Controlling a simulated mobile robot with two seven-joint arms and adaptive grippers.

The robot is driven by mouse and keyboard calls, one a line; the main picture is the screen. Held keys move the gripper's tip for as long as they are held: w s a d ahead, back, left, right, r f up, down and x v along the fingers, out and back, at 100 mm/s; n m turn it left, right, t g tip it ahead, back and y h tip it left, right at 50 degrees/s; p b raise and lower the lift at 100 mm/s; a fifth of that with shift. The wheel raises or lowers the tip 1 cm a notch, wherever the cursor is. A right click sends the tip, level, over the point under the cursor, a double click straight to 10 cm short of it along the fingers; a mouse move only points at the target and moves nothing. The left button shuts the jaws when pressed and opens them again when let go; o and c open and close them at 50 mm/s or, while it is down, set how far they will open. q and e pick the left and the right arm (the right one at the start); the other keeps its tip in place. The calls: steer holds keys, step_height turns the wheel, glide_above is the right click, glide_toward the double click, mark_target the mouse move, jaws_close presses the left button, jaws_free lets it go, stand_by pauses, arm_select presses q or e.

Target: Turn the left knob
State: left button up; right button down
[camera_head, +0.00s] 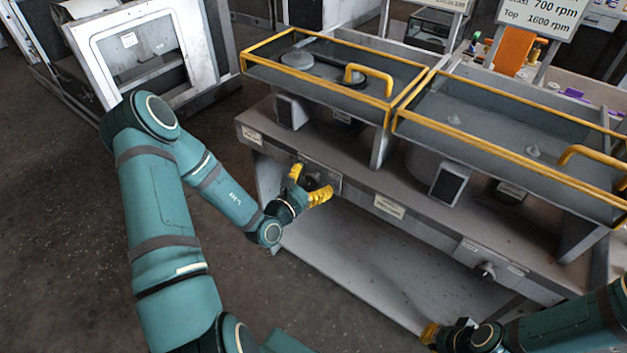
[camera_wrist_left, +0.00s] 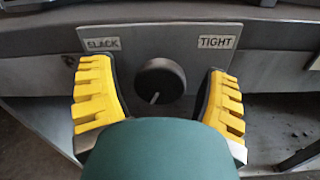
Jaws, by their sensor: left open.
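The left knob (camera_wrist_left: 163,76) is a round dark knob on a grey plate between a SLACK label (camera_wrist_left: 102,44) and a TIGHT label (camera_wrist_left: 216,42). Its white pointer line points down and slightly left. In the head view the knob (camera_head: 311,180) is partly hidden by my left gripper (camera_head: 310,183). My left gripper is open, with yellow fingers on either side of the knob; in the left wrist view gaps show between both fingers and the knob. My right gripper (camera_head: 433,334) is low at the bottom right, apart from the bench; its opening is unclear.
A second knob (camera_head: 485,271) sits further right on the bench front (camera_head: 390,205). Two grey trays with yellow rails (camera_head: 392,101) and handles stand above. A white-framed machine (camera_head: 137,45) stands at the back left. The floor (camera_head: 60,215) at left is clear.

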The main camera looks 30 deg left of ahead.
arm_select(q)
steer(key=c, duration=1.2)
steer(key=shift+m+p, duration=0.6)
steer(key=shift+m, duration=1.2)
steer(key=shift+m+p, duration=0.5)
steer(key=shift+m, duration=1.3)
